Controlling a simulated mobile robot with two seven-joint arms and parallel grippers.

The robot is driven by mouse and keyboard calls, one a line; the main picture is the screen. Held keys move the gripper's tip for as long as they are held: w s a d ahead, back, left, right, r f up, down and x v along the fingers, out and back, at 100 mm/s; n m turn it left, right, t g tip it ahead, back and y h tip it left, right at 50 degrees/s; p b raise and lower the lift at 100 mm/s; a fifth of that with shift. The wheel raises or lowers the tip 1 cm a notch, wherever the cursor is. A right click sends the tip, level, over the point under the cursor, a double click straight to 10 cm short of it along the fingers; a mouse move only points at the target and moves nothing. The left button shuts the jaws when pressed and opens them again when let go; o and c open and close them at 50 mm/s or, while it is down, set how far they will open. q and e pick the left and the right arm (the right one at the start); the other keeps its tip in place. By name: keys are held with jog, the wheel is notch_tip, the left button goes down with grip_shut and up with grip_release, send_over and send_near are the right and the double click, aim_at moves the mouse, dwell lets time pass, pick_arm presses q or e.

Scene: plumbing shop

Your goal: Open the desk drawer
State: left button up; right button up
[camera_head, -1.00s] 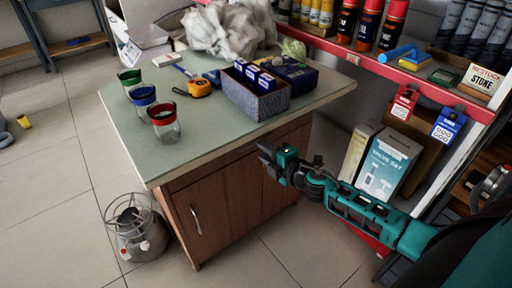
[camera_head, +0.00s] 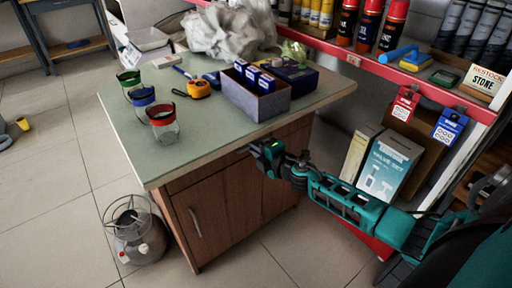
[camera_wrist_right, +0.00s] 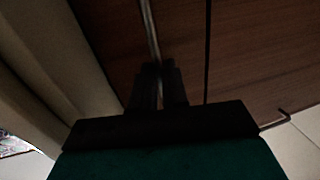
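The desk (camera_head: 130,150) has a pale green top and a brown wooden front. Its drawer (camera_head: 205,172) is a narrow panel just under the top and looks closed. My right gripper (camera_head: 254,150) is at the drawer front, close under the edge of the top. In the right wrist view the thin metal drawer handle (camera_wrist_right: 148,25) runs down between the two fingertips of this gripper (camera_wrist_right: 160,68). The fingers are close together on the handle. The dark view hides the exact contact. My left gripper is not in view.
A cabinet door (camera_head: 215,215) with a vertical handle (camera_head: 195,222) is below the drawer. Cups, a tape measure (camera_head: 198,89) and a box (camera_head: 255,95) stand on the desk. A red-edged shelf (camera_head: 440,90) is at right. Floor in front is clear; a metal heater (camera_head: 138,235) stands at left.

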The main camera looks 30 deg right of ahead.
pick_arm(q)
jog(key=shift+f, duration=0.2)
pick_arm(e)
grip_shut()
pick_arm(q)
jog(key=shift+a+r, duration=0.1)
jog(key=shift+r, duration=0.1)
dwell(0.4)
pick_arm(e)
jog(key=shift+s, duration=0.1)
